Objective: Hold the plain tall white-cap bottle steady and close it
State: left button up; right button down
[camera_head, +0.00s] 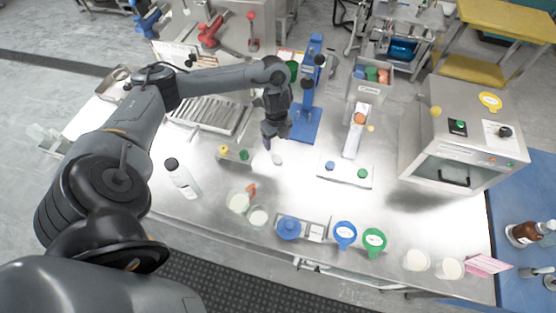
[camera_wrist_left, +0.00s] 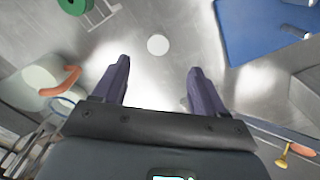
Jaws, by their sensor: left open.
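A tall whitish bottle (camera_head: 185,180) stands on the left of the steel table in the head view, with a dark top; I cannot tell whether that is a cap or an open neck. A small round white disc, seemingly a cap (camera_head: 277,159), lies on the table. It also shows in the left wrist view (camera_wrist_left: 158,45), just beyond and between the fingertips. My left gripper (camera_head: 268,143) points down above the table, close to the disc. Its two fingers (camera_wrist_left: 158,68) are apart with nothing between them. My right gripper is not in view.
A white cup with an orange handle (camera_head: 238,202) and another white cup (camera_head: 258,216) stand near the front. A blue stand (camera_head: 305,122) rises behind the gripper. A brown bottle (camera_head: 522,234) is on the blue surface at right. Table around the disc is mostly clear.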

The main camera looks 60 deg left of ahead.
pick_arm(q)
jog(key=b, duration=0.3)
send_over(277, 158)
notch_tip(277, 158, down, 6)
jog(key=shift+w+a+r, duration=0.1)
jog(key=shift+r, duration=0.05)
jog(key=f, duration=0.4)
jog(key=shift+d, duration=0.3)
jog(key=shift+f, duration=0.55)
jog(key=shift+c, duration=0.5)
jog(key=c, duration=1)
